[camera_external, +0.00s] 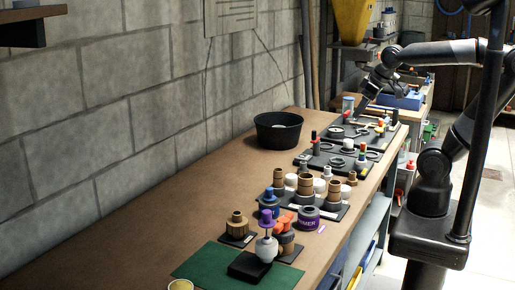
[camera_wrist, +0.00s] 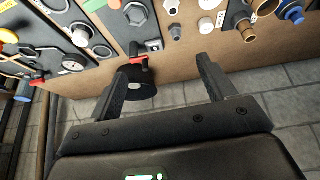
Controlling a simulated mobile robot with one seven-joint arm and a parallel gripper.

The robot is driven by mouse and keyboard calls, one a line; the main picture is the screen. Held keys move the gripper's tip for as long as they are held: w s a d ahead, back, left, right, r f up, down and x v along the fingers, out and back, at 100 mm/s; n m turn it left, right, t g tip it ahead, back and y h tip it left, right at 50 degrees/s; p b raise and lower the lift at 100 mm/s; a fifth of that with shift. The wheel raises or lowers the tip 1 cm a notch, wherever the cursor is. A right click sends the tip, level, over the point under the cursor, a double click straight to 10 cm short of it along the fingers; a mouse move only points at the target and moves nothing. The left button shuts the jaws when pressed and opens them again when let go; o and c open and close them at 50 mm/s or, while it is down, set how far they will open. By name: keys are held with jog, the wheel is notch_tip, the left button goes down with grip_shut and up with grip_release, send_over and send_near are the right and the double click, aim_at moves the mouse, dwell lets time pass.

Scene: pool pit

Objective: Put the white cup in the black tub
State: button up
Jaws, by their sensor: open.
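The black tub (camera_external: 278,130) stands upright on the brown workbench near the block wall, and its visible inside looks empty. In the wrist view a dark round shape (camera_wrist: 142,90) beyond the left finger is probably this tub, partly hidden by a red-topped part. I cannot clearly single out the white cup. Small white round pieces (camera_external: 292,182) stand among the parts mid-bench, and pale pieces (camera_wrist: 206,25) show at the top of the wrist view. My gripper (camera_external: 360,112) is over the far end of the bench, right of and beyond the tub. Its fingers (camera_wrist: 168,75) are apart with nothing between them.
Dark trays of parts (camera_external: 335,160) run along the bench's right side. Wooden and black stacked fittings (camera_external: 305,188) stand nearer. A green mat (camera_external: 200,266) with a black block lies at the front. The bench's left side (camera_external: 150,225) is clear.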

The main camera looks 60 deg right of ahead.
jog(key=s, duration=0.1)
jog(key=s+f, duration=0.2)
jog(key=shift+s+a, duration=0.25)
jog(key=shift+a, duration=0.05)
dwell(1.1)
